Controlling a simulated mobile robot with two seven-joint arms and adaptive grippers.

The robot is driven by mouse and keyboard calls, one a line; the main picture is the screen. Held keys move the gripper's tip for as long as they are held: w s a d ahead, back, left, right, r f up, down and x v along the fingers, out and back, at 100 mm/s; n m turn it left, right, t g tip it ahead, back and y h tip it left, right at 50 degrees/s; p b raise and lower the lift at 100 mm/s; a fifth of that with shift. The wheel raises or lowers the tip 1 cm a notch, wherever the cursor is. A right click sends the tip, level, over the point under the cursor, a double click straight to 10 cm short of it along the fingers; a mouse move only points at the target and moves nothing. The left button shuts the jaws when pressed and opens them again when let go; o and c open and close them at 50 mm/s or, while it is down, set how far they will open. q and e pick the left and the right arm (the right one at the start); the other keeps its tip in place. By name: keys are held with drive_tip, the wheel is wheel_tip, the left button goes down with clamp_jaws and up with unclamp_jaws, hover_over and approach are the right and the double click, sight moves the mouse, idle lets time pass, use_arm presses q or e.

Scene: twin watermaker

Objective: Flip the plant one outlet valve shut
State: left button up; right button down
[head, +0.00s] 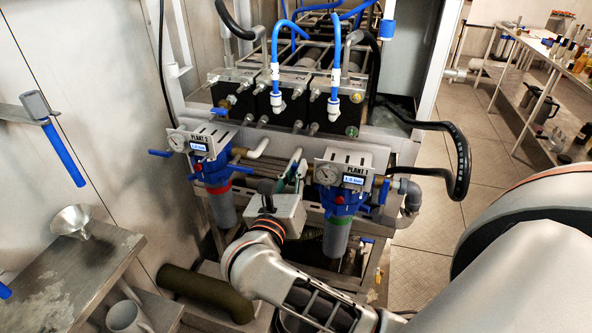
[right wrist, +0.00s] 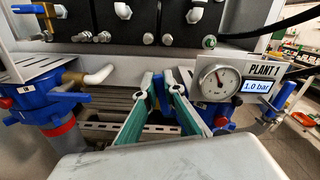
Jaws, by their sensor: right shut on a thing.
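The Plant 1 unit has a gauge plate (head: 340,176) reading 1.0 bar and a blue filter head (head: 343,201) over a grey bowl with a green ring. The plate also shows in the right wrist view (right wrist: 240,86). My right gripper (head: 294,172) is just left of this unit, its green-lined fingers pointing at the pipework. In the right wrist view its fingers (right wrist: 163,84) close around a blue valve handle (right wrist: 176,116), mostly hidden between them. The handle's exact angle cannot be told. A second blue handle (head: 383,191) is on the unit's right. My left gripper is out of view.
The Plant 2 unit (head: 211,170), with blue handles and a red ring, stands to the left. A black hose (head: 462,165) loops at the right. Black blocks with blue hoses rise behind. A steel shelf (head: 75,265) with a funnel (head: 72,220) is at the left.

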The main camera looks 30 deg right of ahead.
drive_tip(key=shift+s+d+f+m+b, duration=0.1)
drive_tip(key=shift+s+d+m+b, duration=0.1)
drive_tip(key=shift+m+b, duration=0.7)
drive_tip(key=shift+s+d+f+m+b, duration=0.15)
drive_tip(key=shift+m+b, duration=0.35)
drive_tip(key=shift+b, duration=0.65)
drive_tip(key=shift+s+r, duration=0.1)
drive_tip(key=shift+r, duration=0.15)
drive_tip(key=shift+m, duration=0.3)
drive_tip(key=c, duration=2.1)
unclamp_jaws()
drive_tip(key=shift+c, duration=0.2)
drive_tip(key=shift+r, duration=0.1)
